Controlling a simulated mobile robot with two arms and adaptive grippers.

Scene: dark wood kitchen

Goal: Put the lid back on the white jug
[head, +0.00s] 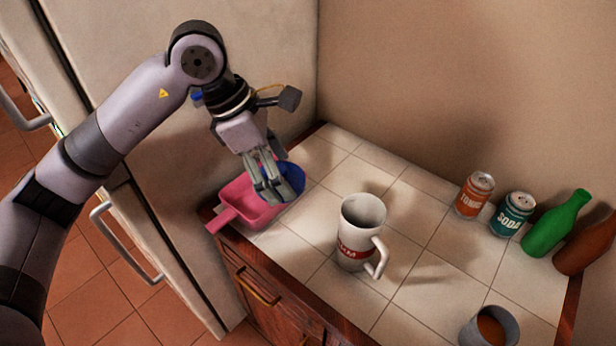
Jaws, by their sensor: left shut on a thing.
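The white jug (352,249) stands upright on the tiled counter, with a red label and its handle toward the lower right. Its top is open and I see into it. My left gripper (271,193) is to the left of the jug, over a pink pan-like container (238,196). It is shut on a blue round piece (294,178), which looks like the lid. The fingers hide part of the blue piece, and I cannot tell whether it touches the pink container. My right gripper is not in view.
An orange can (474,196), a teal soda can (512,215), a green bottle (556,224) and a brown bottle (588,246) are at the right. A grey cup (482,330) with brown contents is at the front right. Tiles between jug and cans are clear.

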